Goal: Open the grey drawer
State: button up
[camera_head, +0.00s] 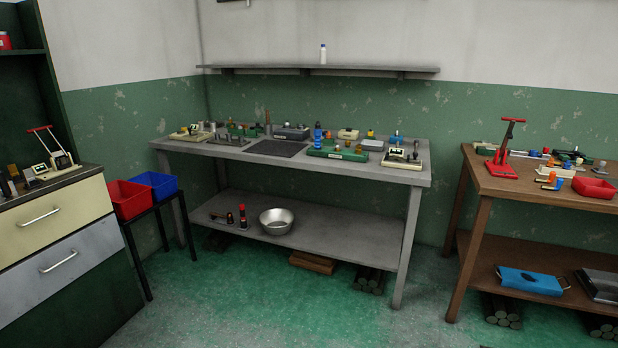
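The grey drawer (60,280) is at the lower left of the head view, in a dark green cabinet. It looks shut, its front about flush with the drawer above. A pale metal bar handle (58,262) runs across its upper part. A cream drawer (50,220) with a similar handle sits directly above it and also looks shut. The left part of the grey drawer's front is cut off by the picture's edge. My gripper does not show in this view.
A red bin (130,199) and a blue bin (160,184) on a black stand are just right of the cabinet. A grey workbench (390,171) with many small parts stands beyond, a brown table (480,180) at right. The green floor (250,310) in front is clear.

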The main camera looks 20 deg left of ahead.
aim_at(28, 282)
jog(key=i+j+u, duration=0.15)
jog(key=i+u, duration=0.35)
jog(key=i+l+u, duration=0.15)
jog(key=i+u, duration=0.3)
jog(key=i, duration=0.2)
jog(key=i+l+u, duration=0.25)
jog(key=i+u, duration=0.55)
jog(key=u, duration=0.15)
jog(key=i+l+u, duration=0.15)
jog(key=i+u, duration=0.15)
jog(key=u, duration=0.2)
jog(key=i+l+u, duration=0.2)
jog(key=u, duration=0.25)
jog(key=i+l+u, duration=0.3)
jog(key=u, duration=0.15)
jog(key=i+l+u, duration=0.3)
jog(key=l+u, duration=0.15)
jog(key=i+l+u, duration=0.2)
jog(key=l, duration=0.25)
jog(key=k, duration=0.1)
